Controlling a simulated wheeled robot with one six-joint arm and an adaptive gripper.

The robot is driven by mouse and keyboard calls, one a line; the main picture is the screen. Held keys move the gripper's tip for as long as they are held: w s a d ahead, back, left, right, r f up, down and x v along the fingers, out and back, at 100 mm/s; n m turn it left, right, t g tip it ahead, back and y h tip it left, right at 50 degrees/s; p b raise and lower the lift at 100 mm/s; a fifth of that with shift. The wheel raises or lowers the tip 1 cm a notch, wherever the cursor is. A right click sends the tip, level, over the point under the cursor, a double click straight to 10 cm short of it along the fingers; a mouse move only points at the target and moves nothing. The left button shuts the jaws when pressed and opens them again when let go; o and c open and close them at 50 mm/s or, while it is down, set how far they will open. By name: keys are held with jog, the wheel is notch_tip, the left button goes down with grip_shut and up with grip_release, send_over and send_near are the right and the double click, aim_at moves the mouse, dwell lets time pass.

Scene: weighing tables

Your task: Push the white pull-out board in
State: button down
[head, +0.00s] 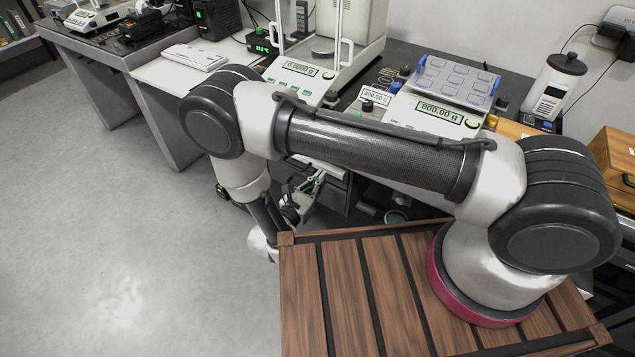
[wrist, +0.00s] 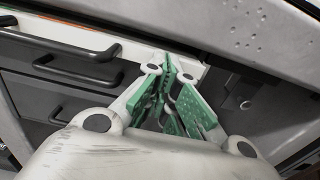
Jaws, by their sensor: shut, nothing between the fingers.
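The white pull-out board (wrist: 135,52) shows in the wrist view as a pale strip running from the upper left to the middle, under the table's front edge. My gripper (wrist: 170,68) has green finger pads and is shut with nothing between them. Its fingertips are at the right part of the board's front; I cannot tell whether they touch it. In the head view my gripper (head: 312,184) hangs low beside the table front, partly behind my arm. I cannot make out the board clearly there, as my arm covers much of that area.
Dark drawer handles (wrist: 82,76) stick out below the board at the left. The grey table edge (wrist: 215,38) passes above my fingers. The table carries a balance (head: 305,70) and a scale (head: 440,112). The floor (head: 120,220) at the left is clear.

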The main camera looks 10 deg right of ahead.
jog(key=shift+w+d, duration=0.5)
jog(key=shift+w, duration=0.05)
jog(key=x, duration=0.2)
jog(key=shift+w+d, duration=0.2)
